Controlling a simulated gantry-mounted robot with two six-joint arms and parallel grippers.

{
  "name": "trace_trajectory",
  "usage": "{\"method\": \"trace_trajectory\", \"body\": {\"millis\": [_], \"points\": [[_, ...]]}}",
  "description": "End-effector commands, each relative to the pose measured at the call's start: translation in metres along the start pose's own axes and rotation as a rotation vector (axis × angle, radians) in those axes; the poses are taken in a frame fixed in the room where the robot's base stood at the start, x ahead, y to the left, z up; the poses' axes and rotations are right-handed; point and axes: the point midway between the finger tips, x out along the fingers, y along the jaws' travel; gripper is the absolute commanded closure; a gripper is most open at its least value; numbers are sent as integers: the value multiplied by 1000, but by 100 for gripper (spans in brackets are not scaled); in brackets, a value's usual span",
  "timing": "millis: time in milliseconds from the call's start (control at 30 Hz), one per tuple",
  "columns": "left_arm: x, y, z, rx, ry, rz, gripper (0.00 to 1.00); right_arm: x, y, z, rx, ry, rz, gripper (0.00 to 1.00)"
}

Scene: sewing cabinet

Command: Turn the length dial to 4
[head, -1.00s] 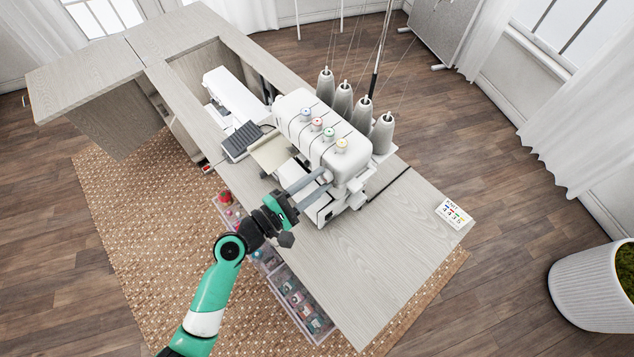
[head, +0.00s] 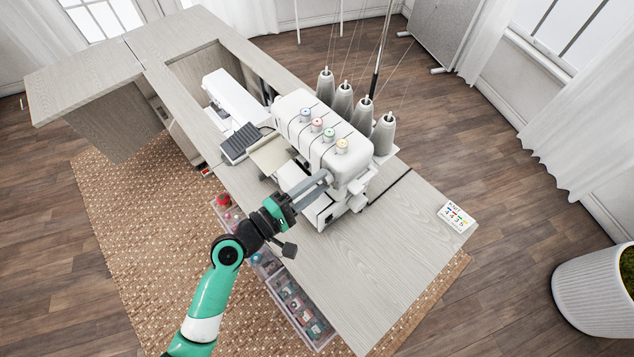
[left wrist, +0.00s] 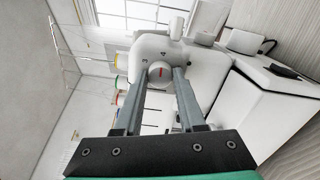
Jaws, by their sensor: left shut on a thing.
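The serger (head: 335,150) is a white sewing machine with several coloured tension dials on top, standing on the cabinet top. Its length dial (left wrist: 160,71), a round white knob with a red mark, shows in the left wrist view on the machine's end face. My left gripper (head: 326,177) reaches to that face with its fingers shut on the knob; in the left wrist view its two fingertips (left wrist: 160,76) lie on either side of it. The head view hides the knob behind the fingers. My right gripper is not in view.
Several grey thread cones (head: 363,117) stand behind the serger, with threads running up. A second white machine (head: 234,97) sits in the cabinet recess. A small printed card (head: 457,216) lies at the right end of the cabinet top (head: 370,255), which is otherwise clear there.

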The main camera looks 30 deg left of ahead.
Motion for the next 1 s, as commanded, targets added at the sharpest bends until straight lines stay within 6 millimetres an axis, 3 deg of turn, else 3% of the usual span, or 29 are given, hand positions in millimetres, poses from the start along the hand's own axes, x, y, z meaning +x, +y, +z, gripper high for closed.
{"method": "trace_trajectory", "body": {"millis": [100, 133, 300, 667, 1000], "points": [[0, 1, 0, -1, -1, 1, 100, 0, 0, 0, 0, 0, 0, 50], [0, 1, 0, -1, -1, 1, 57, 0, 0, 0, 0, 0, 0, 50], [0, 0, 0, -1, 0, 1, 31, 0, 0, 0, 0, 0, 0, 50], [-7, 0, 0, -1, 1, -1, 31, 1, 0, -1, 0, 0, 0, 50], [-81, 0, -2, -3, 6, -1, 31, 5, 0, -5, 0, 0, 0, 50]]}}
